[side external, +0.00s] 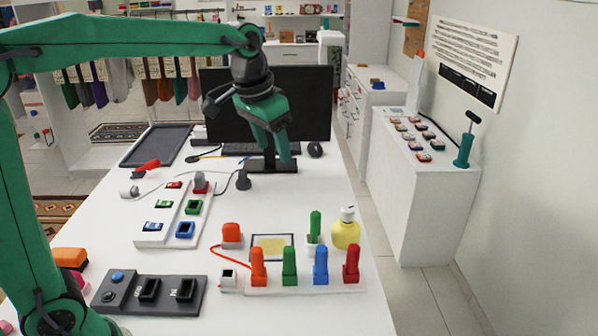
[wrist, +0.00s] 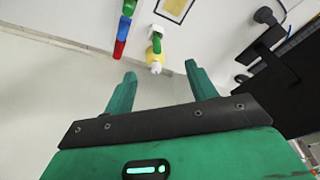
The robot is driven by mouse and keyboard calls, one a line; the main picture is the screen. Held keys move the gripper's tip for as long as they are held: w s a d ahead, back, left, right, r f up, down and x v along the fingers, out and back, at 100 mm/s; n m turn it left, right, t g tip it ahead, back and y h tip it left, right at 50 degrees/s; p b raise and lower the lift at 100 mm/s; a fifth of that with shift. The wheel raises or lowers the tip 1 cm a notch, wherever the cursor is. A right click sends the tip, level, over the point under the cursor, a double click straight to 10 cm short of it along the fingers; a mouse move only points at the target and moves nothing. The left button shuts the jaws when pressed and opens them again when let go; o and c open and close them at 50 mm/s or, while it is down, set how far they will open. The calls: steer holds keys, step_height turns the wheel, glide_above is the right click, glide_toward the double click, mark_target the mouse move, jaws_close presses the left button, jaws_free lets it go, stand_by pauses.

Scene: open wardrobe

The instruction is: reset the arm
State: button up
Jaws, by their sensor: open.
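My gripper (side external: 283,158) hangs from my green arm above the white table in the side view, in front of the black monitor (side external: 312,100). Its green fingers point downward and hold nothing that I can see. In the wrist view my gripper (wrist: 160,72) shows two green fingers spread apart with an empty gap between them. A yellow bottle (wrist: 155,52) appears beyond the fingertips there, apart from them. In the side view the same yellow bottle (side external: 346,234) stands at the table's right edge.
Red, green and blue upright handles (side external: 289,266) stand in a row at the front. A white board (side external: 178,215) with coloured blocks lies to the left. A dark control box (side external: 150,294) is at front left. A white cabinet (side external: 412,210) stands right, across a floor gap.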

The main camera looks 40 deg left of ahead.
steer(key=s+a+f+t, duration=0.1)
steer(key=s+f, duration=0.2)
steer(key=s, duration=0.7)
steer(key=s+a+f+n+t, duration=0.1)
steer(key=s+a+f, duration=0.1)
steer(key=s, duration=0.8)
steer(key=shift+s+f+t, duration=0.25)
steer(key=shift+f+t, duration=0.05)
steer(key=shift+f, duration=0.3)
steer(key=shift+c, duration=0.5)
